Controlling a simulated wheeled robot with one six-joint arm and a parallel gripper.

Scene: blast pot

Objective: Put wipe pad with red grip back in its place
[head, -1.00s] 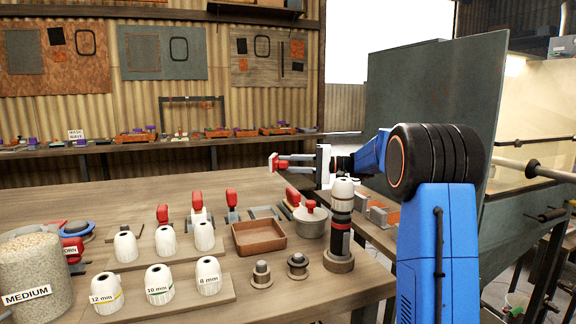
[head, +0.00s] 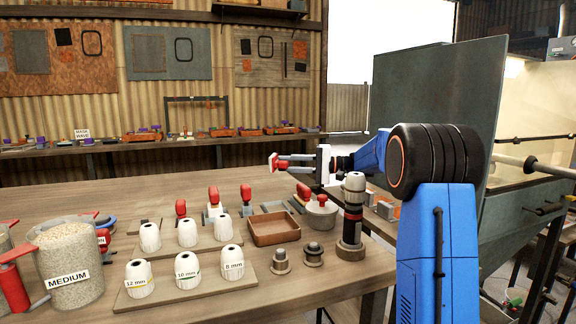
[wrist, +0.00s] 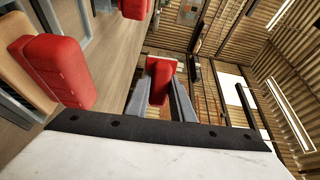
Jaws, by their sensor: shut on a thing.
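My gripper (head: 280,162) is shut on the red grip (head: 272,163) of the wipe pad. It holds it in the air above the back right part of the workbench. In the wrist view the red grip (wrist: 159,78) shows between the two grey fingers; I cannot make out the pad itself. On the bench below stand several tools with red handles, among them one at the left (head: 181,208), one in the middle (head: 214,198) and one at the right (head: 246,196). Low grey pieces (head: 276,207) lie near them. I cannot tell which spot is the pad's place.
A brown tray (head: 274,230), a red-knobbed pot (head: 320,214) and a dark upright nozzle holder (head: 353,222) stand below my arm. White nozzles (head: 187,270) stand on boards. A pail marked MEDIUM (head: 69,265) is front left. A grey cabinet panel (head: 430,110) rises at right.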

